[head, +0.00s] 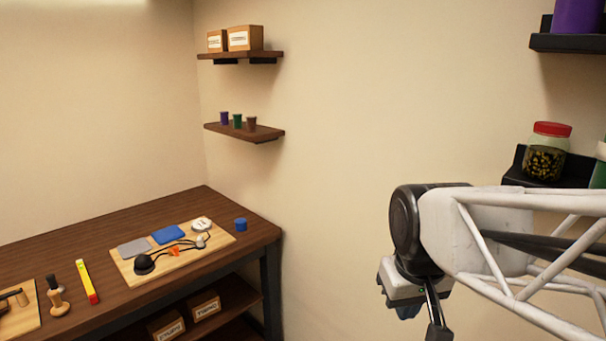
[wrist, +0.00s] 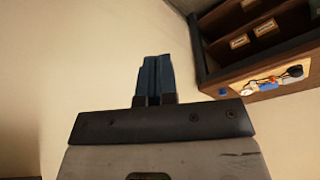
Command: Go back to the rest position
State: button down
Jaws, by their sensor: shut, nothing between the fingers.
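My gripper shows in the wrist view (wrist: 156,60) with its two dark blue fingers side by side and touching. It is shut and empty. In the head view, my gripper (head: 408,312) is at the lower right, beneath the wrist, in front of the bare wall. It is in the air, well to the right of the workbench (head: 255,232), and touches nothing that I can see. Part of it is hidden by the dark wrist parts.
A wooden board (head: 190,255) on the bench holds pads and a black cable. A blue cup (head: 240,224), a yellow-red level (head: 86,282) and tools are beside it. Wall shelves (head: 245,132) hold cups and boxes. A red-lidded jar (head: 546,152) stands on a dark shelf above my arm.

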jog(key=s+d+f+m, duration=0.1)
jog(key=s+d+f, duration=0.1)
jog(key=s, duration=0.5)
jog(key=shift+d+f+m, duration=0.2)
jog(key=shift+f+m, duration=0.2)
jog(key=shift+f, duration=0.5)
jog(key=c, duration=1.8)
grip_release()
